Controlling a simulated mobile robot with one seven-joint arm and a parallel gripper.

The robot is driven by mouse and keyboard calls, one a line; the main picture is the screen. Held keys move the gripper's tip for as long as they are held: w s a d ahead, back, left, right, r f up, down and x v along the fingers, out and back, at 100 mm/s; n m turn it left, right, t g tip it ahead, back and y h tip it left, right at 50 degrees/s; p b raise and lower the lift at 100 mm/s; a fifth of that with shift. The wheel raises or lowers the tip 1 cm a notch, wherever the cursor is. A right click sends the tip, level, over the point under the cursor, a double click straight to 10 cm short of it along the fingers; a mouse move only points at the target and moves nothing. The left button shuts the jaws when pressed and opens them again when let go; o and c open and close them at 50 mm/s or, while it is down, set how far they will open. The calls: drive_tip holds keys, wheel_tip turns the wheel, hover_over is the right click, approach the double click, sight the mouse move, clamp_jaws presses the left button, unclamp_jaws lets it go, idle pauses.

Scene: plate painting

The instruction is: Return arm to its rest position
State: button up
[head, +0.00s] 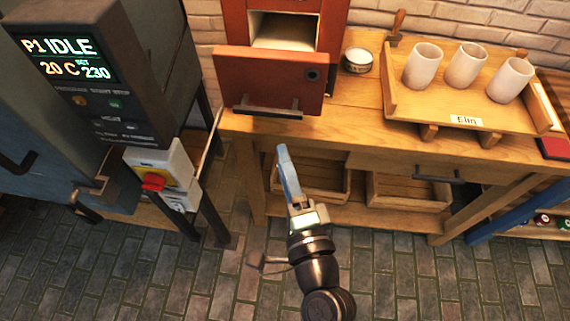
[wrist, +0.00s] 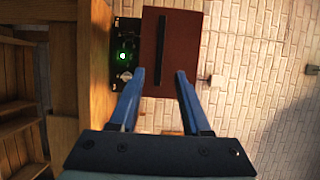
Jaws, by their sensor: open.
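My gripper (head: 283,150) is out in front of the wooden workbench, below the red-brown cabinet's front panel, with clear air around it. In the wrist view my gripper (wrist: 160,73) shows two blue fingers spread apart with nothing between them. Beyond them is a red-brown panel (wrist: 174,85) with a long dark handle (wrist: 162,60). My arm reaches up from the bottom of the head view.
The red-brown cabinet's front panel (head: 268,82) stands out from its opening. A kiln-like machine (head: 95,70) reading IDLE is at the left. A wooden tray (head: 500,119) with three white cups sits on the workbench (head: 345,120). Crates (head: 410,190) are underneath. Tiled floor (head: 400,280) is free in front.

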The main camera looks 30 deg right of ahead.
idle(0.3)
drive_tip(key=w+a+r+n+t+y, duration=0.2)
drive_tip(key=w+a+r+n, duration=0.15)
drive_tip(key=r, duration=0.45)
drive_tip(key=w+a+r+n+t+y, duration=0.1)
drive_tip(key=w+a+r+n, duration=0.2)
drive_tip(key=r, duration=0.5)
drive_tip(key=w+a+r+n+t+y, duration=0.25)
drive_tip(key=r+n, duration=0.25)
drive_tip(key=r, duration=0.3)
drive_tip(key=s+a+r+n+t, duration=0.1)
drive_tip(key=s+r+n, duration=0.2)
drive_tip(key=r, duration=0.5)
drive_tip(key=s+a+r+n+t+h, duration=0.1)
drive_tip(key=s+a+r+n+t, duration=0.1)
drive_tip(key=r, duration=0.6)
drive_tip(key=s+a+r+n+t, duration=0.1)
drive_tip(key=s+r+n, duration=0.3)
drive_tip(key=r, duration=0.5)
drive_tip(key=shift+s+a+h, duration=0.35)
drive_tip(key=shift+a, duration=0.1)
